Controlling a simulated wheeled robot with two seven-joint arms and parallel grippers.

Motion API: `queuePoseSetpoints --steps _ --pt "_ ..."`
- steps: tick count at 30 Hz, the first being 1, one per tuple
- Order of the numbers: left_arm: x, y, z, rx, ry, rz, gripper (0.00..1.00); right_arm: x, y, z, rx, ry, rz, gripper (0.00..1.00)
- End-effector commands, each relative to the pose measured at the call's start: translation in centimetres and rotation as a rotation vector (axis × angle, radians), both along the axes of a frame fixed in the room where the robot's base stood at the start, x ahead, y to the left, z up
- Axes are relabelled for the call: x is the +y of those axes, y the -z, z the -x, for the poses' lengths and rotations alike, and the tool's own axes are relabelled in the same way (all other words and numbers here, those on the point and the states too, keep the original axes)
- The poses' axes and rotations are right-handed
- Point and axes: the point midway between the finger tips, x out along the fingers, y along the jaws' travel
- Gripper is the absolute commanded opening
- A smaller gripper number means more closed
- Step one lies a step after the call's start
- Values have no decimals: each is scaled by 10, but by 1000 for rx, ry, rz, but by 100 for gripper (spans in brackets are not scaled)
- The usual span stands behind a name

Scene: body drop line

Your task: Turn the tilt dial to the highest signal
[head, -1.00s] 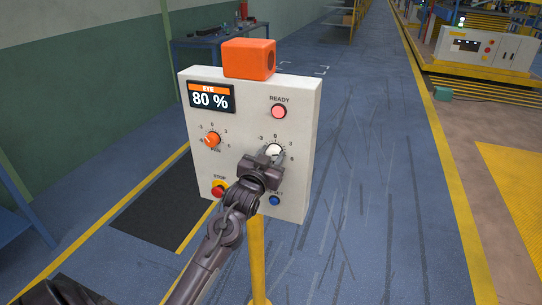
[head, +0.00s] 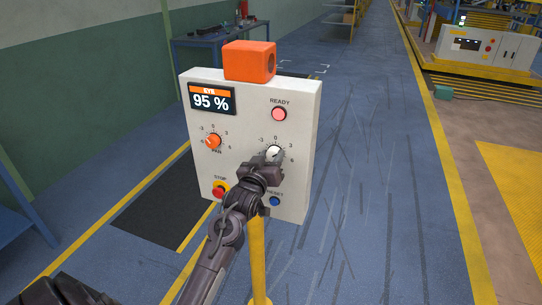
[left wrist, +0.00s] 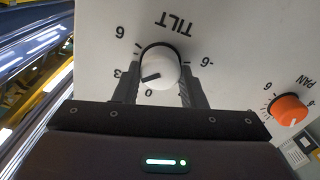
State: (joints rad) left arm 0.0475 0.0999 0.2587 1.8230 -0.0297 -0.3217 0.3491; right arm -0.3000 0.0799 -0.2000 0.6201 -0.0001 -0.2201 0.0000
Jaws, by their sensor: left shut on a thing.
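The white tilt dial (head: 274,150) is on the right of the control panel's face. My left gripper (head: 273,158) is shut on it from the front and covers part of it in the head view. In the left wrist view, the tilt dial (left wrist: 159,66) sits between the two grey fingers of my left gripper (left wrist: 160,88). That view is upside down; the dial's dark mark points between 0 and 3. The display (head: 211,98) reads EYE 95 %. My right gripper is not in view.
The panel (head: 300,185) stands on a yellow post (head: 258,250) with an orange box (head: 249,61) on top. Around my gripper are the orange pan dial (head: 212,141), red stop button (head: 219,191), blue reset button (head: 275,201) and pink ready lamp (head: 279,114). Open floor lies right.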

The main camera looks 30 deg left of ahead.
Motion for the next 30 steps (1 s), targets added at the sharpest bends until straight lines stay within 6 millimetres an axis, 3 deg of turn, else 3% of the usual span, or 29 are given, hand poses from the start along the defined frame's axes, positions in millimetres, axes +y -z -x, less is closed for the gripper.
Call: queuePoseSetpoints --steps 12,28,29,30 --pt "1 0 0 -47 -1 195 14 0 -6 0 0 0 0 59" --pt "1 0 0 -54 0 221 14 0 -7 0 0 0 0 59" --pt "1 0 0 -54 0 221 38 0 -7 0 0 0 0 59" --pt "1 0 0 -54 0 221 44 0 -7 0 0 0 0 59"
